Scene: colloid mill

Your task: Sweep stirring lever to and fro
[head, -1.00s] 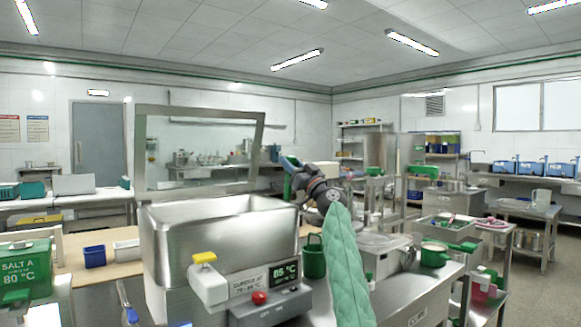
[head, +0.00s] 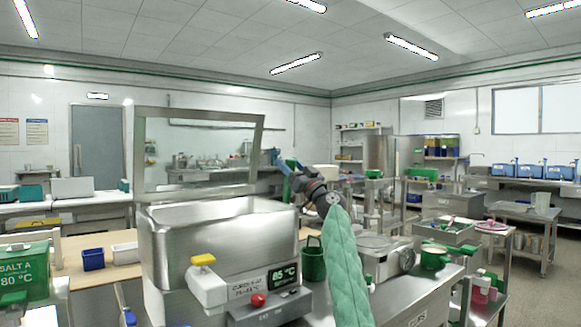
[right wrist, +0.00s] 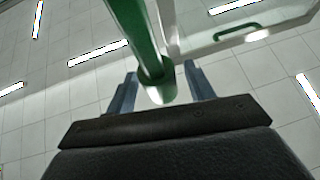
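My right gripper (head: 279,164) is raised beside the right end of the steel tank (head: 220,240), at the end of my green-sleeved arm. A small green piece (head: 291,163) shows right at its fingers. In the right wrist view a green bar with a pale round end (right wrist: 155,80) comes down between the two blue fingers of the gripper (right wrist: 162,88). The bar looks like the stirring lever. The fingers stand apart, with a gap visible on the right side of the bar. The lever's base is hidden. My left gripper is not in view.
A framed clear panel (head: 200,152) stands up behind the tank. A green pot (head: 434,257) is on the steel table at right. A clear-looking panel edge (right wrist: 240,40) passes near the fingers.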

